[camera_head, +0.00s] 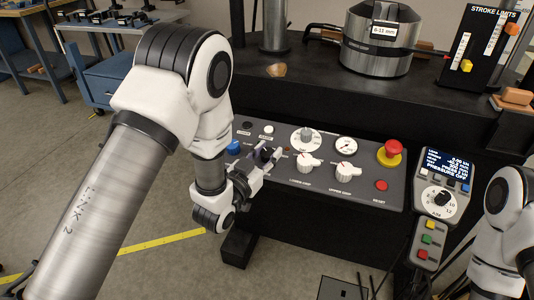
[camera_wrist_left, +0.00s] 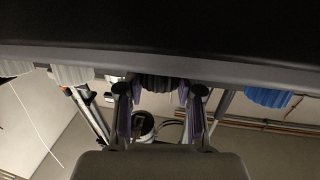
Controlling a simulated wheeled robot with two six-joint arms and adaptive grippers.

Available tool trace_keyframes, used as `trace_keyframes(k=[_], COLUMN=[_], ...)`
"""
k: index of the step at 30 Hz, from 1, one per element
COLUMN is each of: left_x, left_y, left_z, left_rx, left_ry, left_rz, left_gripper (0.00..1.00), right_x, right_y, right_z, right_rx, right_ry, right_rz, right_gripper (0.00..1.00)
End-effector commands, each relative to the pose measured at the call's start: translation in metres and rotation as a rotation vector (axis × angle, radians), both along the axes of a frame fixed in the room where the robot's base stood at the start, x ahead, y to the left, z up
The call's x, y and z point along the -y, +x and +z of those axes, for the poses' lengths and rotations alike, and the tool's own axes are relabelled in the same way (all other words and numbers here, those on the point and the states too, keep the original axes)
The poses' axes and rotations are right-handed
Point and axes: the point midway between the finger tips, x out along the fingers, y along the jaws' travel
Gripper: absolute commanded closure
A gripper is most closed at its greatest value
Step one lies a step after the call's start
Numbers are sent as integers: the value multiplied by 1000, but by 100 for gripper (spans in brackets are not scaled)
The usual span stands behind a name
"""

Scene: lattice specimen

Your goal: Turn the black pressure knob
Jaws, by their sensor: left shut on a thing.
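The black pressure knob (camera_head: 264,154) is on the left part of the dark control panel (camera_head: 375,192), mostly covered by my left gripper (camera_head: 260,163). In the left wrist view the ribbed black knob (camera_wrist_left: 162,83) sits between the two fingers of my left gripper (camera_wrist_left: 160,95), which is shut on it. The knob's marking cannot be read. My right arm shows at the right edge of the head view, but its gripper is out of view.
A blue knob (camera_head: 234,147) lies close left of the left gripper. White knobs (camera_head: 308,162) and a red stop button (camera_head: 393,148) are to the right. A handheld controller (camera_head: 443,185) stands beside the panel. A steel cylinder (camera_head: 377,40) stands behind.

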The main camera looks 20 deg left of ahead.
Motion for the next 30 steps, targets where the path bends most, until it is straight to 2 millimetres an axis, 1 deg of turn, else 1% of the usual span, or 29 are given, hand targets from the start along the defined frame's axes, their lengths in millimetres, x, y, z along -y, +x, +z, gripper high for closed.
trace_keyframes(k=[10,11,12,13,23,26,30], left_x=[0,0,0,0,-1,-3,-10], left_y=[0,0,0,0,-3,-15,-44], left_z=[1,1,1,1,0,-1,-2], left_rx=[3,3,3,3,1,-1,-4], left_ry=[-7,-7,-7,-7,-7,-6,-8], left_rz=[25,24,24,24,23,23,25], left_gripper=[99,57,43,38,38,38,38], right_x=[0,0,0,0,0,0,0], right_y=[0,0,0,0,0,0,0], right_z=[0,0,0,0,0,0,0], right_rx=[0,0,0,0,0,0,0], right_ry=[0,0,0,0,0,0,0], right_rz=[0,0,0,0,0,0,0], right_gripper=[100,100,100,100,100,100,100])
